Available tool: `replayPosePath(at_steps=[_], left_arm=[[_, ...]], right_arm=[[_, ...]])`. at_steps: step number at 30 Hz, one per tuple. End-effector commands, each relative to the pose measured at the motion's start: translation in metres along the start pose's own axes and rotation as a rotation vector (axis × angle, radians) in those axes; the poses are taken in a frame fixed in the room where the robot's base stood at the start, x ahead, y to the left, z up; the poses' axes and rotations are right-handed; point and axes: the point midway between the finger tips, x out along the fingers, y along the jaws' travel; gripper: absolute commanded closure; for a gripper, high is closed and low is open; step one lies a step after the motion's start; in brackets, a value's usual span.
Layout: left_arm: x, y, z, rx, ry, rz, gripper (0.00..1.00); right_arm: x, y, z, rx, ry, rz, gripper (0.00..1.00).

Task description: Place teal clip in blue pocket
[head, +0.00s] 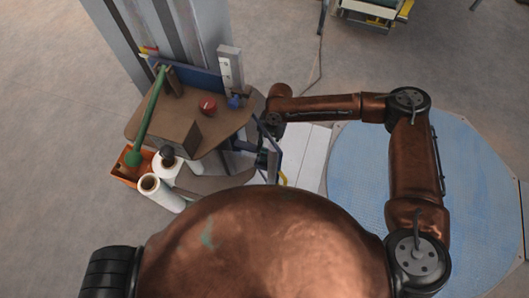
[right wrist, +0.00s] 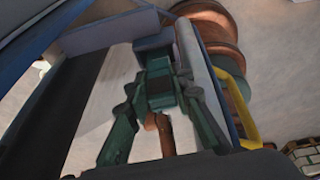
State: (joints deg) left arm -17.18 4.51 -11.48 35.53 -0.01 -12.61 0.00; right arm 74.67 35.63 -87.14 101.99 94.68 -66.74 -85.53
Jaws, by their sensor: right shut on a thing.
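My right gripper (head: 268,150) is low beside the right edge of the brown table. Its dark green fingers (right wrist: 160,92) show in the right wrist view, closed together on a small thing. A dark teal block (right wrist: 158,78) at the fingertips appears to be the teal clip, hard to tell apart from the fingers. A blue-grey block (right wrist: 155,45) lies just beyond the fingertips; I cannot tell whether it is the blue pocket. In the head view a blue panel (head: 195,76) stands at the table's back. My left gripper is out of view.
White rolls (head: 162,194) and an orange bin (head: 128,171) are at left. A yellow handle (right wrist: 247,112) is close beside my right gripper.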

Motion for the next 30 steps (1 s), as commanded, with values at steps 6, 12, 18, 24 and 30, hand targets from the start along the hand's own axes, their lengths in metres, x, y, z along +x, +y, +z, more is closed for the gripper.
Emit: replayPosePath(at_steps=[6, 12, 18, 24, 30], left_arm=[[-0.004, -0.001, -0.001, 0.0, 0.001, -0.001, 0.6], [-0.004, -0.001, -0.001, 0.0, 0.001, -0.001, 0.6], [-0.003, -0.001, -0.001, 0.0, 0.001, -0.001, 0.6], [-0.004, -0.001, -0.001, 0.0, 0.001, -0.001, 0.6], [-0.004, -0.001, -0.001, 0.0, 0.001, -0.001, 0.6]], right_arm=[[0.014, 0.003, 0.0, 0.023, -0.054, -0.069, 1.0], [0.018, 0.003, 0.001, 0.02, -0.053, -0.066, 1.0], [0.02, 0.003, 0.001, 0.02, -0.052, -0.066, 1.0], [0.019, 0.003, 0.001, 0.021, -0.053, -0.066, 0.66], [0.019, 0.003, 0.001, 0.02, -0.053, -0.066, 0.61]])
